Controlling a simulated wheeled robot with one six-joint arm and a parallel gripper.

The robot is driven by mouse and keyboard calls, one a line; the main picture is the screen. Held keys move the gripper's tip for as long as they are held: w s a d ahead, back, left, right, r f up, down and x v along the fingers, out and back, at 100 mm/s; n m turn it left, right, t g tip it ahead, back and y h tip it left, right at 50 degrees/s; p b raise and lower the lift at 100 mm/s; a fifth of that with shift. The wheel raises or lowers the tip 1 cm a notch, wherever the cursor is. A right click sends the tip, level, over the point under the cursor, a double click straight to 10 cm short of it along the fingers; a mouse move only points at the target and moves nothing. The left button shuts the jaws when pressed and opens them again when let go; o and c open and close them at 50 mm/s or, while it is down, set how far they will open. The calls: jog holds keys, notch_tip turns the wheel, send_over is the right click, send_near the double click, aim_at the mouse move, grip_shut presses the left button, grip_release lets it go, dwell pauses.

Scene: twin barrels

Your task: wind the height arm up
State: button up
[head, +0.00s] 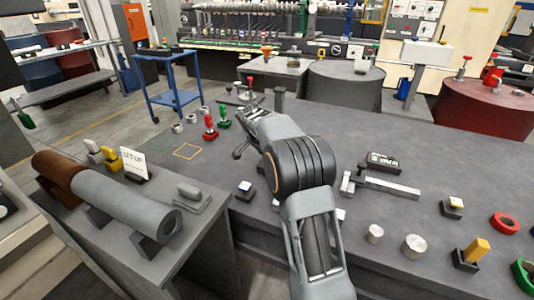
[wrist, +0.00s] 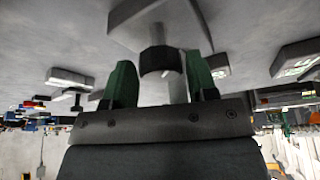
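In the wrist view my gripper (wrist: 158,64) has its two green fingers apart. A dark, faceted knob (wrist: 160,60) shows between them, in front of a pale post and a grey block (wrist: 148,15). Gaps show on both sides of the knob, so no grip on it is visible. I cannot tell whether this knob belongs to the height arm. In the head view my arm reaches from the bottom over the grey table (head: 330,135), and its end hides part of the area around it. A small stand with a red-topped lever (head: 250,82) shows just beyond it.
Red (head: 210,122) and green (head: 223,117) pieces stand left of my arm. A grey cylinder (head: 125,205) lies on the left bench beside a white card (head: 133,165). A dark box (head: 383,163), metal discs (head: 413,246) and colored rings (head: 505,223) occupy the right.

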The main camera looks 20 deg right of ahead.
jog(key=shift+o, duration=1.4)
jog(key=p+v, duration=0.2)
jog(key=v, duration=1.2)
